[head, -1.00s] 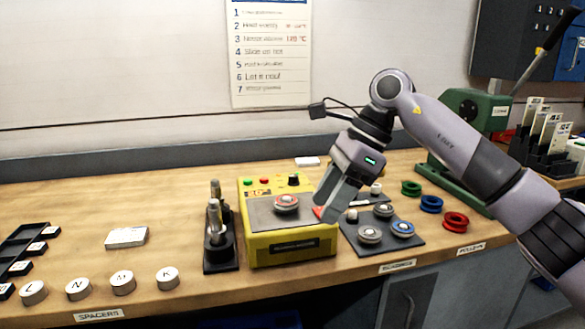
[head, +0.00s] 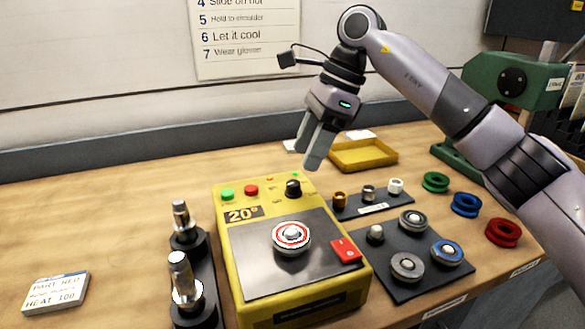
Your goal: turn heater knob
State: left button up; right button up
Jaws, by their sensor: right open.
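The yellow heater (head: 238,262) stands on the bench in the middle of the head view. Its black knob (head: 293,188) sits at the back right of its top, and its display reads 20°. A round part with a red ring (head: 291,236) rests on the dark plate, with a red block (head: 346,251) at the plate's right edge. My right gripper (head: 309,152) is open and empty, pointing down above and slightly right of the knob, apart from it. My left gripper is not in view.
Black stands with metal posts (head: 181,225) are left of the heater. A dark mat (head: 385,282) with several round parts lies right. A yellow tray (head: 363,154) is behind, with green, blue and red rings (head: 503,232) farther right. A card (head: 55,292) lies at left.

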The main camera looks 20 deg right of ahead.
aim_at(294, 183)
jog(key=x, duration=0.6)
jog(key=shift+s, duration=0.1)
jog(key=c, duration=1)
